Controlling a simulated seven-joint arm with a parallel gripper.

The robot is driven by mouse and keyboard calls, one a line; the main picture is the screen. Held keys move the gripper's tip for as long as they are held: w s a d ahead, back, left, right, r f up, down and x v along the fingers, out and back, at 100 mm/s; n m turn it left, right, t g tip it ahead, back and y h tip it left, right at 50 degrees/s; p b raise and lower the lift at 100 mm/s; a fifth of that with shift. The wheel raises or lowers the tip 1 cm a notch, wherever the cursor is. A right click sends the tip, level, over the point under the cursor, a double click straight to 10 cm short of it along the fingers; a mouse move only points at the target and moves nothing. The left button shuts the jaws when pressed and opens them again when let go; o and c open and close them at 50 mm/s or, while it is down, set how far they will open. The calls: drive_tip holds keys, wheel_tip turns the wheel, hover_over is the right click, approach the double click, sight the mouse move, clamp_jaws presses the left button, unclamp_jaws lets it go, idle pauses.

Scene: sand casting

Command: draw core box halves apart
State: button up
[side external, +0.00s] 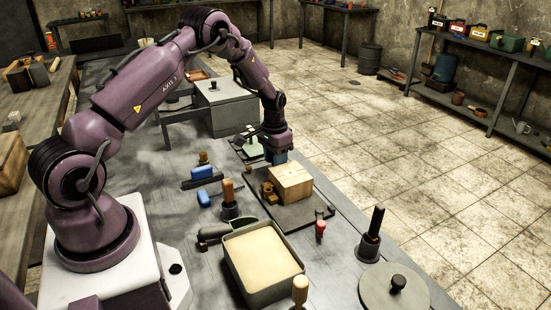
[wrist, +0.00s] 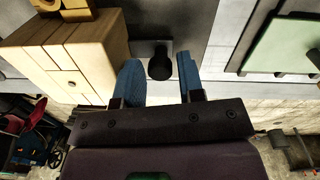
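The core box (side external: 291,183) is a pale wooden block on a dark board (side external: 304,214). Its halves look closed together, with thin seam lines on the faces in the wrist view (wrist: 92,48). My gripper (side external: 277,157) is just behind the block in the side view, pointing down. In the wrist view its two blue fingers (wrist: 160,82) are apart and to the right of the block. A dark round knob (wrist: 159,66) shows between the fingertips; I cannot tell whether they touch it. A brass clamp-like piece (side external: 268,192) sits at the block's left side.
A green plate (wrist: 285,45) with a dark knob lies right of the fingers in the wrist view. A sand-filled box (side external: 262,262), a round lid (side external: 394,288), and upright handled tools (side external: 372,235) stand at the front. Blue-handled brushes (side external: 203,173) lie left of the board.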

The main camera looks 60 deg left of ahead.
clamp_jaws()
drive_tip(key=shift+a, duration=2.4)
unclamp_jaws()
drive_tip(key=shift+r, duration=0.1)
wheel_tip(320, 180, up, 13)
drive_tip(key=shift+a, duration=0.25)
